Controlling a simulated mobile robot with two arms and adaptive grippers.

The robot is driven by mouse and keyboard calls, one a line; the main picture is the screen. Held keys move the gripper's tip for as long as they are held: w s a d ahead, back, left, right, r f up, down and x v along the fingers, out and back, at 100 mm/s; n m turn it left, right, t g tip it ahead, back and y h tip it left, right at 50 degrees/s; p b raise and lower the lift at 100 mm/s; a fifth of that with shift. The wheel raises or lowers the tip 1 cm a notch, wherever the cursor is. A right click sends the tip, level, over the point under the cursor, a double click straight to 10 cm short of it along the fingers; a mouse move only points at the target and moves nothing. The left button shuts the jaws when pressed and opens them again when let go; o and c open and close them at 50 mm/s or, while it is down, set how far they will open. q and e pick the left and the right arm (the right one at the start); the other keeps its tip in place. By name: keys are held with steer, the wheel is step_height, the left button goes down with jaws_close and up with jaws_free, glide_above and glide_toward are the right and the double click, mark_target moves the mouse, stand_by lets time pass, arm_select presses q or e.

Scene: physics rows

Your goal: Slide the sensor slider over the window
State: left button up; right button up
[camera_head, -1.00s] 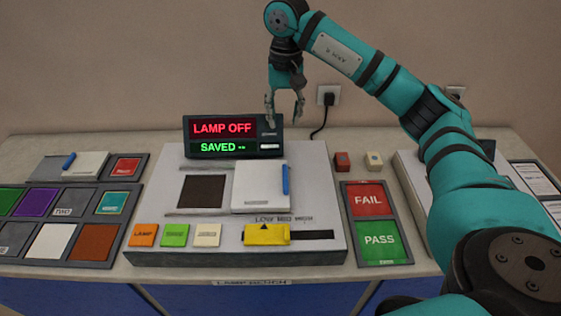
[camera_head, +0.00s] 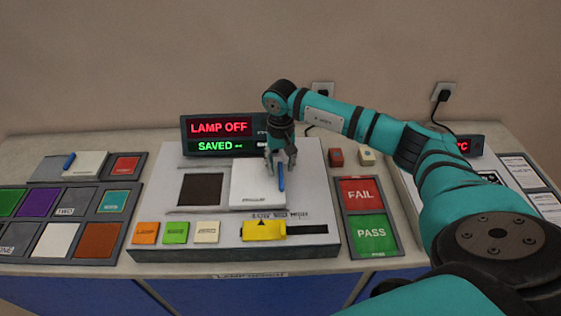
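The sensor slider (camera_head: 255,188) is a white plate with an upright blue handle (camera_head: 281,178) at its right edge. It sits on the grey console directly right of the dark square window (camera_head: 203,190), which is uncovered. My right gripper (camera_head: 280,163) points down at the top of the blue handle, with its two fingers apart on either side of it. I cannot tell whether the fingers touch the handle. My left gripper is out of view.
The display (camera_head: 223,132) reads LAMP OFF and SAVED behind the window. Orange, green and cream buttons (camera_head: 176,232) and a yellow slider (camera_head: 264,230) lie along the console front. FAIL and PASS pads (camera_head: 365,212) are to the right, a colour tile panel (camera_head: 70,225) to the left.

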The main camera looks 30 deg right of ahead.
steer(key=shift+f, duration=0.35)
jaws_close()
